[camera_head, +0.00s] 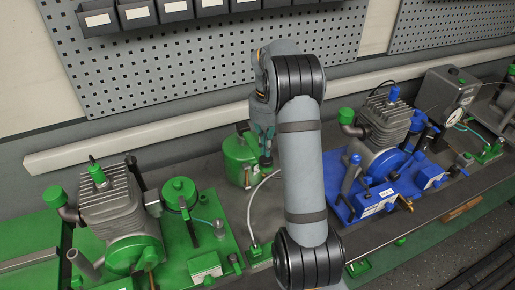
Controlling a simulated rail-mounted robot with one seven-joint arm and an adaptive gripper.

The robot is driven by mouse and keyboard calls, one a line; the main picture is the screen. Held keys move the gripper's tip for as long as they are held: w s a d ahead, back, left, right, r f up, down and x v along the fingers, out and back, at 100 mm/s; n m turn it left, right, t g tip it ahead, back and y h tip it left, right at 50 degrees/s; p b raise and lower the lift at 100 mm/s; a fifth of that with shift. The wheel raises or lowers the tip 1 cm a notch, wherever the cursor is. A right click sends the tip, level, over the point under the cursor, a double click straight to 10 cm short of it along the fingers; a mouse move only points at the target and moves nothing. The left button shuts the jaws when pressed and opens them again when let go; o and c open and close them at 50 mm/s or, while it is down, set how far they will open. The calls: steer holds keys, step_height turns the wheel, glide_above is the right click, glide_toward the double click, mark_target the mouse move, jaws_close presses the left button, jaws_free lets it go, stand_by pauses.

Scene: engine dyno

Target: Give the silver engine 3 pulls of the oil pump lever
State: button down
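A small pump-like unit on a green base (487,153) sits at the right of the bench, with a pale hose running to it. A grey metal machine (503,105), partly cut off by the right edge, stands behind it and may be the silver engine. A lever on the pump unit is too small to make out. My gripper (264,160) points down beside a green canister (237,155), left of my arm and far from the pump unit. Its fingers overlap in this view, so its opening is unclear.
An engine on a green base (110,205) stands at the left. Another on a blue base (385,120) stands right of my arm, with a grey gauge box (445,95) beyond. A pegboard (200,60) with grey bins is behind. A white hose (250,205) crosses the bench.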

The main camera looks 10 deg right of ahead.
mark_target(265, 164)
steer(key=shift+f, duration=0.1)
steer(key=shift+f+b, duration=1)
steer(key=shift+b, duration=0.1)
step_height(265, 164, down, 5)
steer(key=b, duration=0.5)
steer(key=shift+w+f, duration=0.15)
step_height(265, 164, up, 10)
steer(key=p, duration=0.8)
steer(key=shift+r, duration=0.2)
steer(key=c, duration=2.5)
jaws_free()
steer(key=shift+c, duration=0.2)
